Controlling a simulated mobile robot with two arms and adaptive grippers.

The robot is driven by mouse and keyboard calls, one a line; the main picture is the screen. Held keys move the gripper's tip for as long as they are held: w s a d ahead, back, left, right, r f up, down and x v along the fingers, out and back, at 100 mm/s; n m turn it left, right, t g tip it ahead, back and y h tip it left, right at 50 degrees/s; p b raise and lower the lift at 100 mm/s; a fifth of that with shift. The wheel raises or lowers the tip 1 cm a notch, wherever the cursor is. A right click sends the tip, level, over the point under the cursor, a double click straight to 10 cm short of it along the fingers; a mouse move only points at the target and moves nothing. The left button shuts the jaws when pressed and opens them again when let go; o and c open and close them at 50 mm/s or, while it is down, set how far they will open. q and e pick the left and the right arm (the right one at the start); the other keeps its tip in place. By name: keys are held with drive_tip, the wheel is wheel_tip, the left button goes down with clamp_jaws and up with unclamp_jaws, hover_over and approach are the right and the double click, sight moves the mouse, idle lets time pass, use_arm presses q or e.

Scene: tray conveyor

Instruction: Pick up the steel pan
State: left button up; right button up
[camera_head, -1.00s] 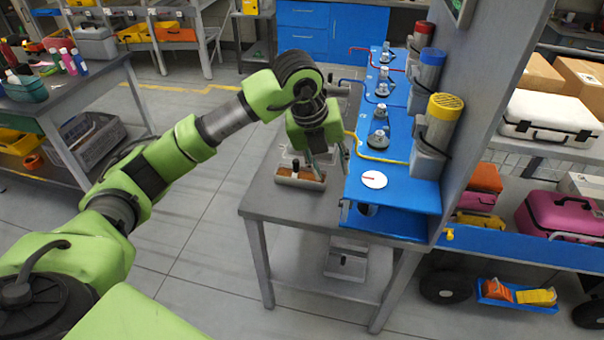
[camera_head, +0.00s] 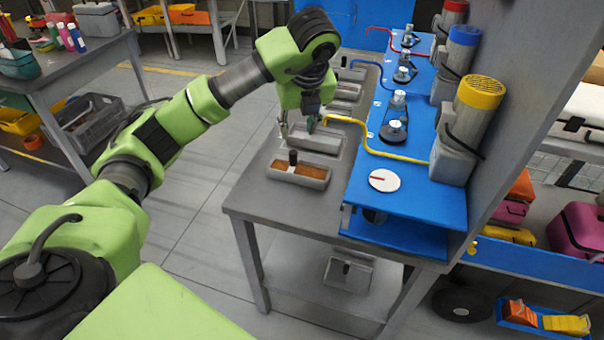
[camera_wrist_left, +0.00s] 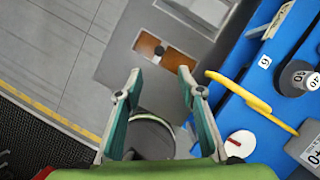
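A grey metal pan with brown contents and an upright black knob (camera_head: 314,184) lies on the near end of the grey table; it fits the steel pan. It also shows in the left wrist view (camera_wrist_left: 141,43), just ahead of the fingertips. My left gripper (camera_head: 298,129) is above the table, past this pan in the head view and in front of a plain grey tray (camera_head: 325,143). Its two fingers are well apart in the wrist view (camera_wrist_left: 160,73), with nothing held between them. The pan stands free of the fingers. My right gripper is not in view.
A blue rack (camera_head: 420,200) with a yellow hose (camera_head: 375,152) and a white disc (camera_head: 384,180) borders the table's right side. More grey trays lie farther back. A lower shelf holds another tray (camera_head: 350,275).

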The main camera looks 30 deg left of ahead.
sight(293, 153)
use_arm(q)
drive_tip(key=x, duration=0.8)
drive_tip(key=shift+a+f+p, duration=0.1)
drive_tip(key=shift+f+p, duration=0.2)
drive_tip(key=shift+p, duration=0.1)
drive_tip(key=p+x, duration=0.1)
drive_tip(key=x, duration=0.4)
drive_tip(key=shift+a, duration=0.15)
clamp_jaws()
